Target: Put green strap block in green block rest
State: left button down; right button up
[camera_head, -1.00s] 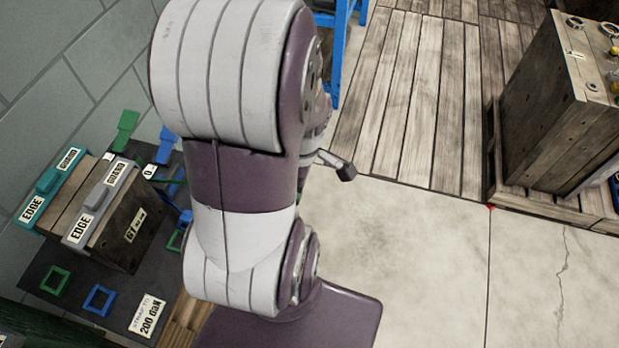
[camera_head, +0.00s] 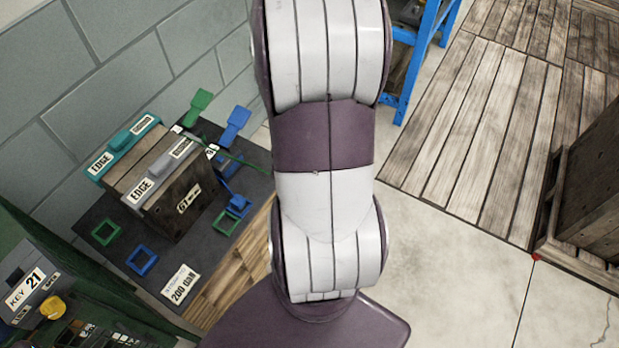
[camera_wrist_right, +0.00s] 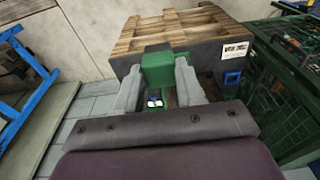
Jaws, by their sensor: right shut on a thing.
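In the right wrist view, a green strap block (camera_wrist_right: 157,68) is clamped between the two grey fingers of my right gripper (camera_wrist_right: 158,74). A board with wooden slats lies just beyond it. In the head view, two square green rests show on the dark board: one (camera_head: 106,232) at the left front, empty, and one (camera_head: 228,222) at the right. I cannot tell which is the task's rest. My arm hides the right gripper and the held block in the head view. My left gripper is out of view.
An empty blue square rest (camera_head: 142,260) lies beside the left green one. A blue block (camera_head: 236,204) stands near the right one. A crate with edge guards (camera_head: 175,205) rises on the board. A key cabinet (camera_head: 40,290) stands at the left front.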

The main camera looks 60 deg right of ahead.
jog(key=w+a+p, duration=0.4)
jog(key=w, duration=0.7)
jog(key=w+a+p, duration=0.3)
jog(key=w+p, duration=0.1)
jog(key=w, duration=0.6)
notch_tip(320, 180, down, 27)
jog(key=b, duration=2.3)
jog(key=shift+w, duration=0.15)
jog(key=shift+a+r, duration=0.1)
jog(key=shift+r, duration=0.05)
jog(key=w+a+r+m, duration=0.1)
jog(key=w+a+r, duration=0.2)
jog(key=a+r, duration=0.45)
jog(key=s+d+f, duration=0.1)
jog(key=d+f, duration=0.1)
jog(key=s+d+f, duration=0.1)
jog(key=d+f, duration=0.1)
jog(key=s+d+f+p, duration=0.1)
jog(key=d+f, duration=0.2)
jog(key=shift+s+d, duration=0.1)
jog(key=shift+s, duration=0.15)
jog(key=shift+w+d+f+n, duration=0.1)
jog(key=shift+d+f+n, duration=0.1)
jog(key=shift+f+n, duration=0.15)
jog(key=shift+w+f+n, duration=0.1)
jog(key=shift+f+n, duration=0.05)
jog(key=shift+n, duration=0.1)
jog(key=shift+f+b, duration=0.85)
jog(key=shift+f, duration=0.15)
